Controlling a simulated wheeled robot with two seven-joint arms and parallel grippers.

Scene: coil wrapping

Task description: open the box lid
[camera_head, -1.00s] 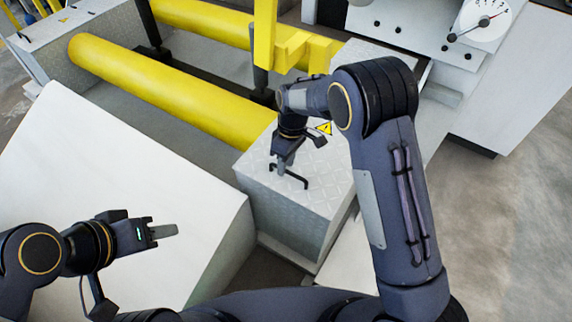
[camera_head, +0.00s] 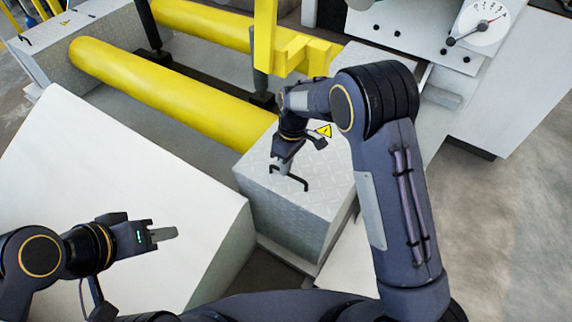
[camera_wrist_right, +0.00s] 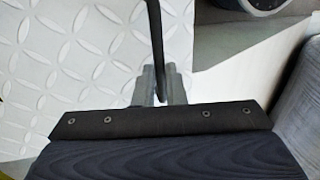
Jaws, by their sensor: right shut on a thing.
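The box (camera_head: 318,208) is a grey metal block with a diamond-plate lid (camera_head: 261,179) on top and a black bar handle (camera_head: 296,180). The lid looks closed. My right gripper (camera_head: 284,168) points down onto the handle and is shut on it. In the right wrist view the black handle (camera_wrist_right: 155,40) runs down between the two grey fingers (camera_wrist_right: 160,85), with the diamond-plate lid (camera_wrist_right: 75,60) beside it. My left gripper (camera_head: 165,234) is at the lower left, above the white panel, away from the box. Its fingers overlap in the view, so its opening is unclear.
Yellow rollers (camera_head: 165,90) lie behind and left of the box. A yellow post and bracket (camera_head: 285,50) stands behind my right arm. A large white panel (camera_head: 110,180) fills the left front. A machine with a dial (camera_head: 484,22) is at the back right. Open floor (camera_head: 490,220) lies to the right.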

